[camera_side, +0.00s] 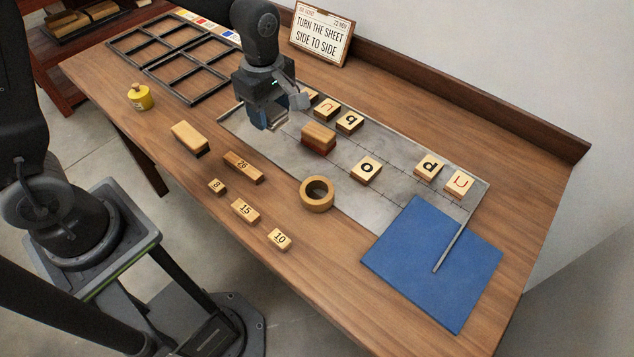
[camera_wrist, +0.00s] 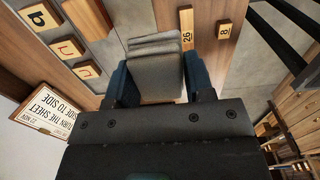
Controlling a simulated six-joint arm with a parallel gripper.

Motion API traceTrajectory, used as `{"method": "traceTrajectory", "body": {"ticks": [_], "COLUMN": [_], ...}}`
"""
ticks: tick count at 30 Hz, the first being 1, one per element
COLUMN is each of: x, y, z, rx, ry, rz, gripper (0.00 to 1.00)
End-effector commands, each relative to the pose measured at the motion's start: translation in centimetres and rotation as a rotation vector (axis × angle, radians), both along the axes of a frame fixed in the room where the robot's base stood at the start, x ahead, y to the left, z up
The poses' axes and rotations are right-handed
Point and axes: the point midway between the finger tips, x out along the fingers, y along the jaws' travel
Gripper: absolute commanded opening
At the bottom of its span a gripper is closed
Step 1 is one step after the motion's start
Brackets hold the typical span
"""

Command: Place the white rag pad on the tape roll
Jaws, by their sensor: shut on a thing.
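The rag pad (camera_wrist: 155,62), a folded pale grey-white cloth, sits between the two fingers of my gripper (camera_wrist: 158,88) in the wrist view. My gripper is shut on it. The tape roll (camera_side: 317,206) is a tan ring with a dark centre. It lies flat at the sheet's near edge, to the right of and nearer than my gripper. I cannot make it out in the wrist view.
A wooden block with a red base (camera_side: 318,140) stands between my gripper and the tape roll. Letter tiles, including "o" (camera_side: 366,171), lie on the sheet (camera_side: 335,165). Numbered blocks (camera_side: 243,167) lie left of the roll. A blue mat (camera_side: 425,262) lies at right.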

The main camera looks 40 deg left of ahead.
Motion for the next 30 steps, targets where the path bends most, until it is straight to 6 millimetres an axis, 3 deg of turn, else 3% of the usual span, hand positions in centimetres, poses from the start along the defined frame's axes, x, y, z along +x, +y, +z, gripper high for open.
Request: {"method": "traceTrajectory", "body": {"ticks": [15,23,30], "x": [0.4,0.5,0.4], "y": [-10.1,-11.2,-11.2], "z": [-6.0,-7.3,-10.5], "rx": [0.001,0.000,0.001], "ry": [0.002,0.002,0.004], "rz": [-0.005,-0.001,-0.001], "gripper": [0.26,0.26,0.26]}}
